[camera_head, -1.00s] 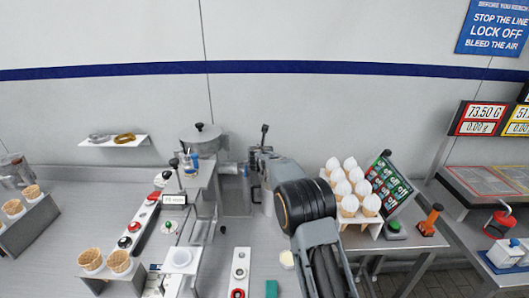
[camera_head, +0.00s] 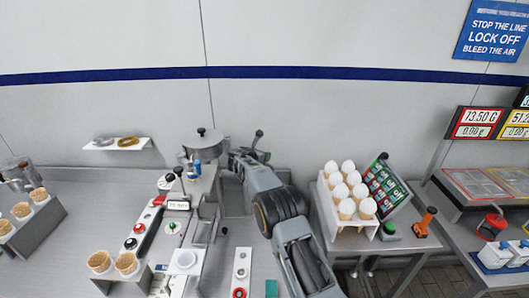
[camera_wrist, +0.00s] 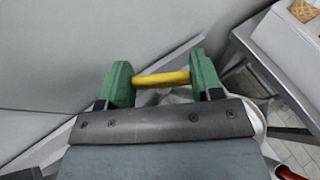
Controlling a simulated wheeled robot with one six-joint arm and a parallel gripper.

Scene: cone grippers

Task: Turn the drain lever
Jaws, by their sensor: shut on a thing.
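A yellow bar (camera_wrist: 160,79), which looks like the drain lever's handle, spans the gap between the two green fingers of my gripper (camera_wrist: 162,84) in the wrist view. My gripper is shut on it, with a finger at each end. What the bar joins to is hidden behind the gripper. In the head view my arm reaches up to the grey machine beside the lidded metal pot (camera_head: 203,142). The fingers and the yellow bar cannot be made out there. A dark-knobbed lever (camera_head: 258,136) stands tilted behind the arm.
A rack of white-topped cones (camera_head: 348,228) stands right of my arm, beside a green button (camera_head: 390,228) and an orange-handled tool (camera_head: 425,221). A panel of buttons (camera_head: 139,228) and cone holders (camera_head: 112,268) lie left. A wall shelf (camera_head: 117,145) holds rings.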

